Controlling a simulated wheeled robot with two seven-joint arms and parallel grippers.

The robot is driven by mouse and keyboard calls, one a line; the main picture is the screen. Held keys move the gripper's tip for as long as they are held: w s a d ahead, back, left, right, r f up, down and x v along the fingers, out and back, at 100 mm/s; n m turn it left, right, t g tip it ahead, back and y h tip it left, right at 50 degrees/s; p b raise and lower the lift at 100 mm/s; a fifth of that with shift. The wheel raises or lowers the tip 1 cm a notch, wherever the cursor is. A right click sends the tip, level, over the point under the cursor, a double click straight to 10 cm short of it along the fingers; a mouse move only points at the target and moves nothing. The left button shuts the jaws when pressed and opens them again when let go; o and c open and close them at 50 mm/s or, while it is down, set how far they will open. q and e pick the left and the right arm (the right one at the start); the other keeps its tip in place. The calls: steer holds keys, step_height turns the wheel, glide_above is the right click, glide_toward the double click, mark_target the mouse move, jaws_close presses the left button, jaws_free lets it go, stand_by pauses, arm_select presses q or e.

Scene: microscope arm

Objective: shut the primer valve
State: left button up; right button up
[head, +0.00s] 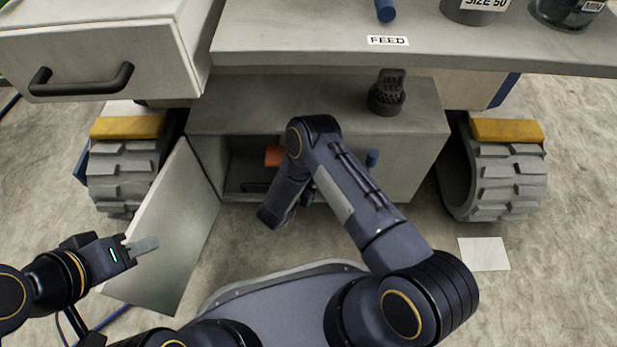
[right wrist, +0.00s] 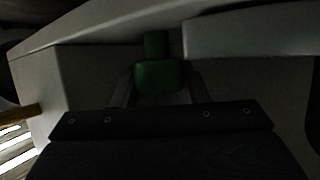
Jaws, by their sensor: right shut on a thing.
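My right gripper (right wrist: 158,88) is shut on a green part (right wrist: 159,76) with a narrower green stem above it in the right wrist view. Its two fingers lie on either side of the green part. That view is dark, and no label shows, so I cannot confirm that this is the primer valve. In the head view my right arm reaches down to the open grey cabinet (head: 415,155) and hides its own fingertips and the green part. My left gripper (head: 148,244) is in front of the open cabinet door (head: 170,235), with its fingers seen edge-on.
A dark ribbed object (head: 386,93) stands on top. A grey drawer (head: 100,50) juts out at upper left. Tracked wheels (head: 500,175) flank the cabinet.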

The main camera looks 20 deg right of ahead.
steer(key=o, duration=1)
steer(key=p+v, duration=0.3)
steer(key=v, duration=0.4)
steer(key=shift+s+a+r, duration=0.1)
steer(key=shift+s+a, duration=0.15)
steer(key=shift+s, duration=0.05)
